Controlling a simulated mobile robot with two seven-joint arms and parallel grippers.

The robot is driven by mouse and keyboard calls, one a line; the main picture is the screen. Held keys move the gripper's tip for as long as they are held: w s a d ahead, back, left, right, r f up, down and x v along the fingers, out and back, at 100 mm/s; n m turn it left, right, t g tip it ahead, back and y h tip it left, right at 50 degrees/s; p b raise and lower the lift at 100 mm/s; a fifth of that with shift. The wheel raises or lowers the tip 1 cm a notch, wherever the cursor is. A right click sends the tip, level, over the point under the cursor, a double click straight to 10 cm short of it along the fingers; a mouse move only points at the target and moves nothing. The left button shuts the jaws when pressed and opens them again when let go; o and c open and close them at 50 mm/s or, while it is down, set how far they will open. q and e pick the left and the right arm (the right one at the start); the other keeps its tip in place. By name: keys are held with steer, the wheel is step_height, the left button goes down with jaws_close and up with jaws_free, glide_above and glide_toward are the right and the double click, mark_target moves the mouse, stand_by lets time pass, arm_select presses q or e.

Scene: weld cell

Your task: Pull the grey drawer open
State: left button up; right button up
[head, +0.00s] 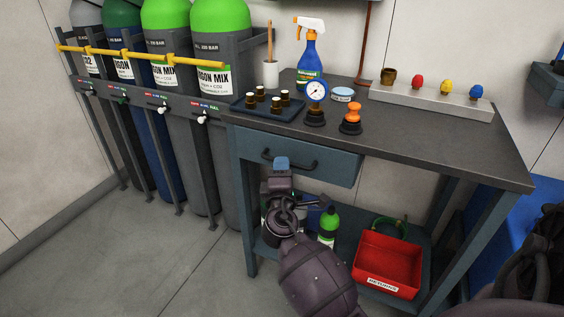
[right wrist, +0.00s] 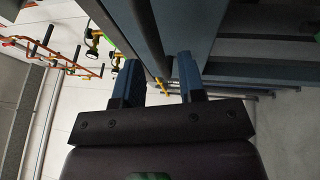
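The grey drawer (head: 338,165) is a blue-grey front under the left part of the workbench top, and it looks shut. Its dark bar handle (head: 304,167) runs across the front. My right gripper (head: 281,166) is at the left part of the handle, with a blue fingertip overlapping it. In the right wrist view, the two blue fingers of this gripper (right wrist: 160,78) stand apart, with a dark bar passing close to the gap. I cannot tell whether they touch the handle. My left gripper is not in view.
The workbench top (head: 430,145) carries a tray (head: 242,107) of small parts, a spray bottle (head: 310,60), a gauge (head: 316,92) and an orange-topped piece (head: 351,115). Below are a green bottle (head: 329,222) and a red bin (head: 388,262). Gas cylinders (head: 168,160) stand left; floor (head: 170,270) is clear.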

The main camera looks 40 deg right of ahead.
steer(key=shift+x, duration=1.4)
jaws_close()
